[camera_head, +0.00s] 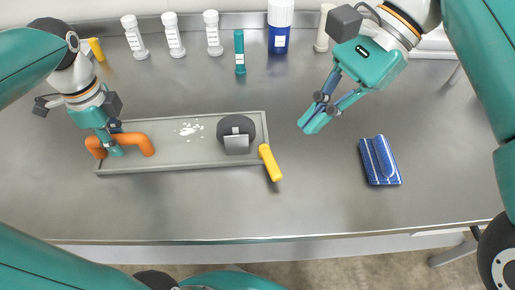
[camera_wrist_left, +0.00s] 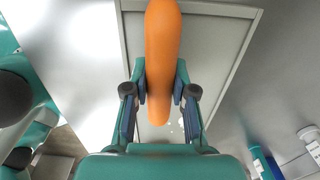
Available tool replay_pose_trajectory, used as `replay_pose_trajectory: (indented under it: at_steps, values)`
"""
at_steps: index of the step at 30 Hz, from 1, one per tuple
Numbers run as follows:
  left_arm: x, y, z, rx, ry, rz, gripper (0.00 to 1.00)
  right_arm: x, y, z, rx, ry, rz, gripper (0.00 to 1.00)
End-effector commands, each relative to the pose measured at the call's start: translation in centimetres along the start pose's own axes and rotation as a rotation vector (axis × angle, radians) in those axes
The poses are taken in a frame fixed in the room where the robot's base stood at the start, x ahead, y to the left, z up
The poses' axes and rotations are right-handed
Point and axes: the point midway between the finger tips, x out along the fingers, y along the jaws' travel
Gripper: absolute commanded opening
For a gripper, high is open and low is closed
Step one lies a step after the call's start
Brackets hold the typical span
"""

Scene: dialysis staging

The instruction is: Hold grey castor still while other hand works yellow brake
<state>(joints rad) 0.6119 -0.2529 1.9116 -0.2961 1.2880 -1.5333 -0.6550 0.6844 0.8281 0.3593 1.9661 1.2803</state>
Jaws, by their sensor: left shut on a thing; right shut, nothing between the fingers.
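The grey castor (camera_head: 237,128), a dark round wheel with a lighter grey block at its front, sits at the right end of a shallow grey tray (camera_head: 190,167). The yellow brake (camera_head: 270,163) is a lever beside the castor, crossing the tray's right edge. An orange handle (camera_head: 135,139) stands at the tray's left end. My left gripper (camera_head: 115,150) is shut on the orange handle, which also shows between its fingers in the left wrist view (camera_wrist_left: 160,60). My right gripper (camera_head: 308,127) is shut and empty above the table, right of the castor and apart from the brake.
White-capped bottles (camera_head: 173,37), a teal tube (camera_head: 240,52) and a blue bottle (camera_head: 279,32) stand along the back. A yellow object (camera_head: 96,49) is at back left. A folded blue cloth (camera_head: 380,161) lies at right. The front of the metal table (camera_head: 270,213) is clear.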

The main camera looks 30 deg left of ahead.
Motion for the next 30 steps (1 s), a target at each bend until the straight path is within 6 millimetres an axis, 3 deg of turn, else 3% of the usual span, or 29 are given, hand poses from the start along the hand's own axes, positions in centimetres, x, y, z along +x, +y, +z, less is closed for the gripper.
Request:
replay_pose_trajectory:
  at_steps: [1,6,10,20,30]
  values:
    - [0.0,0.0,0.0,0.000,0.000,-0.001,0.00,-0.2,-0.5,-2.9,0.055,-0.046,-0.013,0.00]
    - [0.0,0.0,0.0,0.000,0.000,0.000,0.00,0.2,-0.8,-10.6,0.169,-0.125,-0.056,0.00]
    - [0.0,0.0,0.0,0.000,0.000,0.000,0.00,1.0,0.0,-13.8,0.231,-0.157,-0.050,0.00]
    - [0.0,0.0,0.0,0.000,-0.001,0.000,0.00,2.2,0.3,-14.3,0.247,-0.162,-0.055,0.00]
    - [0.0,0.0,0.0,0.000,0.000,0.000,0.00,6.9,0.0,-13.6,0.245,-0.161,-0.052,0.00]
